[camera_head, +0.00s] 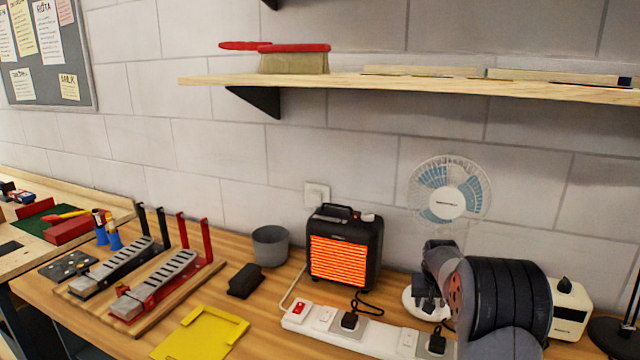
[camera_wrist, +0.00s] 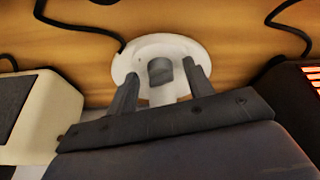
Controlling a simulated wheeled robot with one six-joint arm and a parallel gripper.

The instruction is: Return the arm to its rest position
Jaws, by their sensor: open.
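My gripper (camera_head: 429,306) hangs at the right of the bench, in front of the white desk fan (camera_head: 447,203). Its two grey fingers also show in the wrist view (camera_wrist: 162,78), spread apart. The fan's round white base (camera_wrist: 130,62) with a grey knob (camera_wrist: 160,70) shows beyond and between the fingers. Nothing is visibly held. Whether the fingers touch the fan cannot be told. My dark arm hides part of the bench behind it.
A glowing heater (camera_head: 344,248) stands left of my gripper, and a cream box (camera_head: 570,308) stands to its right. A white power strip (camera_head: 372,332) with plugs and cables runs along the front. A wooden shelf (camera_head: 420,88) spans the wall above.

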